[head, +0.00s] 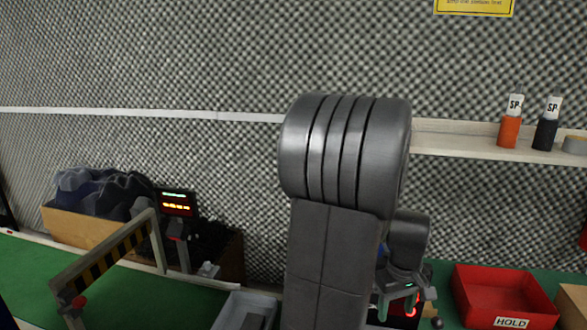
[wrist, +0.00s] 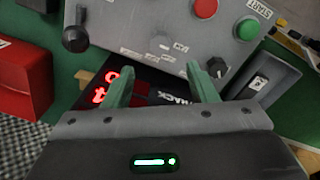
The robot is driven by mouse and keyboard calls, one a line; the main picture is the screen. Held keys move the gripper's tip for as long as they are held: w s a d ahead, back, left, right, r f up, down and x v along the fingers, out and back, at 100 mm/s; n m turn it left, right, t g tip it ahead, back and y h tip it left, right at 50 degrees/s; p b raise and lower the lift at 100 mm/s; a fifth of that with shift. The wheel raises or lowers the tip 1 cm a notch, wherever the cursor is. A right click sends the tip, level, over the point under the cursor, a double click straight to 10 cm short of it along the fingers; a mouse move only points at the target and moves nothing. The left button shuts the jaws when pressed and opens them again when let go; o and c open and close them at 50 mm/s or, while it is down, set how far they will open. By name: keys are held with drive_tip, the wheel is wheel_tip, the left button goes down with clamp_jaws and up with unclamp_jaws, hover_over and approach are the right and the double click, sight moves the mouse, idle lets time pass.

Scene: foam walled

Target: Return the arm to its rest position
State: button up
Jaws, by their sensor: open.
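My arm rises in the middle of the head view as a thick grey column with a ribbed, rounded top, and it hides much of the bench behind. My gripper (head: 402,284) hangs low to the right of it, partly hidden by the arm. In the wrist view its two green fingers (wrist: 162,88) are apart, with nothing held between them. Beyond the fingers is a grey control panel (wrist: 150,22) with a red button (wrist: 205,8), a green button (wrist: 247,28) and black knobs. A black unit with red lit digits (wrist: 112,86) shows behind the left finger.
A red bin (head: 503,318) marked HOLD is right of my gripper. A grey tray (head: 231,312) is left of the arm. A shelf (head: 460,143) holds two bottles.

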wheel_tip(320, 180, down, 10)
drive_tip(key=shift+d+f+b, duration=0.1)
drive_tip(key=shift+b, duration=1.15)
drive_tip(key=shift+r+m, duration=0.3)
drive_tip(key=shift+m, duration=0.5)
drive_tip(key=m+b, duration=0.1)
drive_tip(key=m, duration=0.2)
drive_tip(key=shift+m, duration=0.4)
drive_tip(key=m+b, duration=0.1)
drive_tip(key=m, duration=0.2)
drive_tip(key=shift+m+b, duration=0.3)
drive_tip(key=shift+m, duration=0.1)
drive_tip(key=m+b, duration=0.2)
drive_tip(key=m, duration=0.4)
drive_tip(key=shift+d+f+b, duration=0.1)
drive_tip(key=shift+b, duration=0.25)
drive_tip(key=shift+m+g+b, duration=0.3)
drive_tip(key=shift+m+b, duration=0.3)
drive_tip(key=shift+m, duration=0.8)
drive_tip(key=shift+r, duration=0.25)
